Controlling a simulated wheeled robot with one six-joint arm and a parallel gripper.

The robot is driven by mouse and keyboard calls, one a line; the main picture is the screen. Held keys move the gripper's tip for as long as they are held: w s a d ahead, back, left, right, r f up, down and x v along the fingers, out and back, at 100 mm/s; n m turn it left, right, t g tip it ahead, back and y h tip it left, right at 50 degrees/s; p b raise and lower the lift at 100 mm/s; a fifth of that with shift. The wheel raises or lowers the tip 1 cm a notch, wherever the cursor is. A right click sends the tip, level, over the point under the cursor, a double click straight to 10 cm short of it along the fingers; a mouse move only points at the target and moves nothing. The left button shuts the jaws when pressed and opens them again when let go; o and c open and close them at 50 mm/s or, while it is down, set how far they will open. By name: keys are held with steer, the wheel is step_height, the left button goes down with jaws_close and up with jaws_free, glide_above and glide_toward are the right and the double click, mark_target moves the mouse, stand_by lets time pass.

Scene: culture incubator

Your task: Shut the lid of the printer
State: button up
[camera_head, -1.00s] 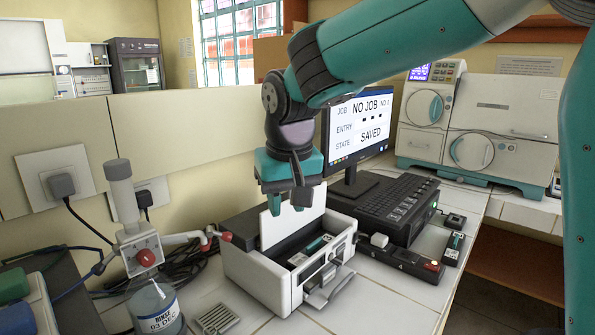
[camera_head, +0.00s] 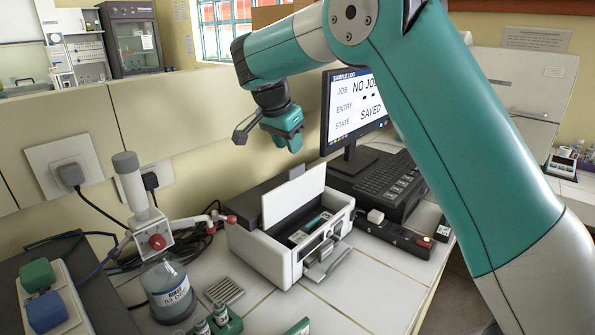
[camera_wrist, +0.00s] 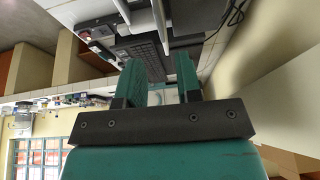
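The white printer (camera_head: 268,258) stands on the tiled bench in the head view. Its pale lid (camera_head: 293,195) stands raised, nearly upright, so the dark inside shows. My gripper (camera_head: 290,146) is above and behind the lid, with clear space between them. In the wrist view my gripper (camera_wrist: 158,78) shows two green fingers set apart with nothing held between them. I cannot clearly make out the printer in the wrist view.
A monitor (camera_head: 354,112) and a dark keyboard unit (camera_head: 385,180) stand right of the printer.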

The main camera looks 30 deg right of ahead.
mark_target(297, 167)
steer(key=p+x, duration=0.1)
steer(key=x, duration=0.8)
steer(key=shift+f, duration=0.1)
jaws_close()
